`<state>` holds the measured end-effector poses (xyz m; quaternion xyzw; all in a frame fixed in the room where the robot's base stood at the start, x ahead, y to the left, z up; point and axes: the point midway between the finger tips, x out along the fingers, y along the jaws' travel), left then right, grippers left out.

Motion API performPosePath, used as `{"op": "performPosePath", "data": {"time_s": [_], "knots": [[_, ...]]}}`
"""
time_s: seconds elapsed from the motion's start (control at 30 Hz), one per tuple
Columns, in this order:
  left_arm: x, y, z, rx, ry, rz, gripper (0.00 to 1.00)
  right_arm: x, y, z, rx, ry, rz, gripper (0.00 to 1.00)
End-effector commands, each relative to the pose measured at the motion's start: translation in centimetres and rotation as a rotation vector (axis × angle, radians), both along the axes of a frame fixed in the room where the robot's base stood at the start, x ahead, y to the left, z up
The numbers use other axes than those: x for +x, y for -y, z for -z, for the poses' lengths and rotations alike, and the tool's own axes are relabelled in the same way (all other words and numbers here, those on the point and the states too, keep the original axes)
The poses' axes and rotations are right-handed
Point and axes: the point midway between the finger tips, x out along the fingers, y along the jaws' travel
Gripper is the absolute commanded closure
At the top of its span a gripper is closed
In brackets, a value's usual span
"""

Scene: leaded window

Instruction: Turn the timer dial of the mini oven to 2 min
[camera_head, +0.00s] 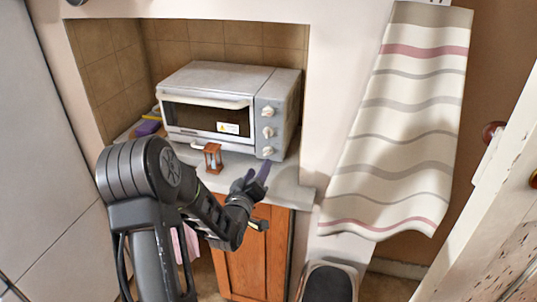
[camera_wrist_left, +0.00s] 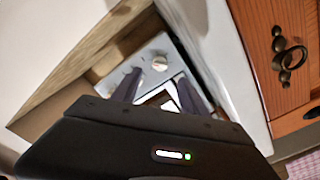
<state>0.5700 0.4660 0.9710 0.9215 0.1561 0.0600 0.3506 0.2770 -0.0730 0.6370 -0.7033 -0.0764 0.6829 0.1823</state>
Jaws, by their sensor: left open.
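The mini oven (camera_head: 205,80) stands in a tiled niche on a counter, its door closed. Its right-hand panel has three light knobs in a column: an upper knob (camera_head: 268,111), a middle knob (camera_head: 267,132) and a lower knob (camera_head: 267,152). Their markings are too small to read, so I cannot tell which is the timer dial. My left gripper (camera_head: 257,176) is open and empty, below and in front of the panel, apart from the knobs. In the left wrist view a round knob (camera_wrist_left: 160,62) shows beyond and between the dark fingers (camera_wrist_left: 159,90).
A small wooden hourglass (camera_head: 213,158) stands on the counter before the oven. A purple item (camera_head: 148,128) lies left of it. A wooden cabinet door (camera_head: 255,260) is below. The niche's right wall is close beside the oven; a striped cloth (camera_head: 410,120) hangs further right.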

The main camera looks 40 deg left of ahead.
Motion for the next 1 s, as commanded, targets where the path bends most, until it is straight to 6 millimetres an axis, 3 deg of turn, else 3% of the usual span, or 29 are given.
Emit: {"op": "performPosePath", "data": {"time_s": [0.27, 0.7, 1.0], "knots": [[0.8, -0.2, -0.1, 0.0, 0.001, 0.001, 0.49, 0.0, 0.0, -0.3, -0.001, 0.0, 0.0, 0.64], [6.6, -2.2, -0.2, 0.0, 0.0, 0.001, 0.49, -0.2, 0.1, -2.0, -0.005, -0.007, 0.002, 0.64], [7.4, -2.5, 0.0, 0.0, 0.0, 0.001, 0.49, -0.2, 0.1, -2.0, -0.006, -0.008, 0.003, 0.64]]}}
